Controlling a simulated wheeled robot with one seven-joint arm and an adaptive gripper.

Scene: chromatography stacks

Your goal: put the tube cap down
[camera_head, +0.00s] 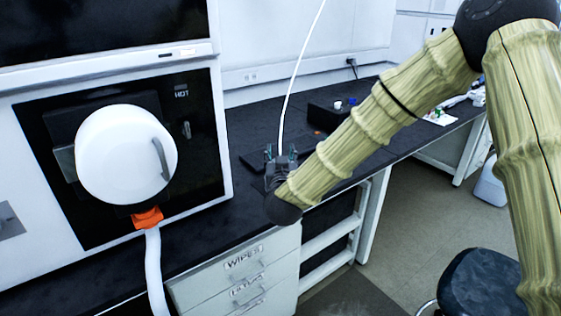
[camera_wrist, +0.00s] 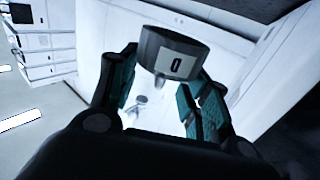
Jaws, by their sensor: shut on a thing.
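My gripper (camera_head: 281,156) is over the dark bench, in front of a black flat pad, with its teal-padded fingers pointing up in the head view. In the wrist view, my gripper (camera_wrist: 163,80) is shut on the tube cap (camera_wrist: 172,52), a dark grey round piece with a pale label marked "0". The cap sits between the fingertips and looks tilted, with a narrower part below it. In the head view the cap is too small and dark to make out between the fingers.
A white instrument (camera_head: 125,155) with a round white cover stands at left. A black box (camera_head: 328,116) with small white and blue pieces lies behind my arm. A thin white line (camera_head: 291,80) rises behind my gripper. Drawers (camera_head: 240,275) are below; a dark stool (camera_head: 480,285) stands at right.

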